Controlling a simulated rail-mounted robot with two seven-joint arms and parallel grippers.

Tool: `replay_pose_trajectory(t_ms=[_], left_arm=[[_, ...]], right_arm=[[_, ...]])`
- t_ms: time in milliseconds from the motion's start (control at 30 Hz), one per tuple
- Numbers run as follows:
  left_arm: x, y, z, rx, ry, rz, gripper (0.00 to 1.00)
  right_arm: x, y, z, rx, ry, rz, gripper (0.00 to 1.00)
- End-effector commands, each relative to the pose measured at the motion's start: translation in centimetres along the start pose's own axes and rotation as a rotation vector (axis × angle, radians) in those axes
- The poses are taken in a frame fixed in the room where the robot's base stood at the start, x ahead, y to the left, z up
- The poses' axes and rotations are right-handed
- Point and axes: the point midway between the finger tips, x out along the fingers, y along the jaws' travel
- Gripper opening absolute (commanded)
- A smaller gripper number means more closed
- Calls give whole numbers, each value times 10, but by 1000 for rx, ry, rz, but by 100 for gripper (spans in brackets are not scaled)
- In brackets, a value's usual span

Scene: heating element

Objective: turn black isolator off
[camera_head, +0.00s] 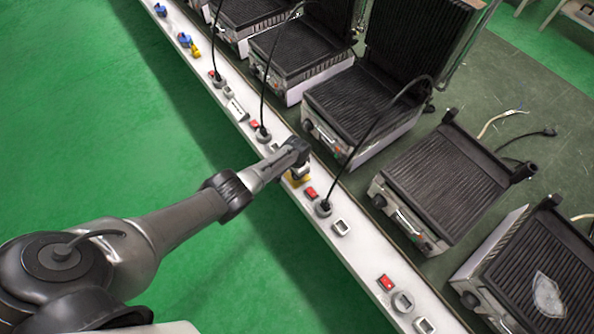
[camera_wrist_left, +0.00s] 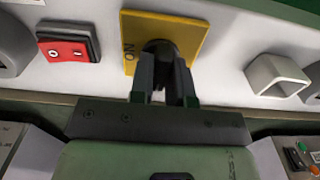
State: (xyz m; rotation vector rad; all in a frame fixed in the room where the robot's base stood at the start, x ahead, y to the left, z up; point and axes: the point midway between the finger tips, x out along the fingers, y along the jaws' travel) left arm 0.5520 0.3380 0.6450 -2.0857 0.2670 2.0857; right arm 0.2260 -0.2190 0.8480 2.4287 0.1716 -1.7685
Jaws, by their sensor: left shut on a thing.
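The black isolator is a dark knob (camera_wrist_left: 160,48) on a yellow plate (camera_wrist_left: 190,28) marked ON, on the white rail. In the head view, part of the yellow plate (camera_head: 293,181) shows below my left gripper (camera_head: 299,172), which hides the knob. In the left wrist view my left gripper (camera_wrist_left: 161,90) has its two fingers closed around the knob from either side. The fingers cover part of the knob, so its exact turn angle is hard to tell. My right gripper is not in view.
A red rocker switch (camera_wrist_left: 68,45) and a white square frame (camera_wrist_left: 278,75) flank the yellow plate. The white rail (camera_head: 364,256) carries other switches and plugs with black cables. Contact grills (camera_head: 365,105) line its far side. Green floor (camera_head: 90,110) lies open on the near side.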

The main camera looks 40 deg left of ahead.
Motion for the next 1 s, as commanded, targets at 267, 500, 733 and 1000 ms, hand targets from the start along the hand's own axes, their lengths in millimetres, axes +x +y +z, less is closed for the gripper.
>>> replay_pose_trajectory(t_ms=[267, 500, 733, 1000], left_arm=[[0, 0, 0, -48, 0, 0, 0], [0, 0, 0, -53, 0, 0, 0], [0, 0, 0, -52, 0, 1, 23], [0, 0, 0, -51, 0, 0, 43]], right_arm=[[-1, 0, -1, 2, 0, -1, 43], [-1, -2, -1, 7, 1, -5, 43], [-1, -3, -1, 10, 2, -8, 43], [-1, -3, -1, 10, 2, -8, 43]])
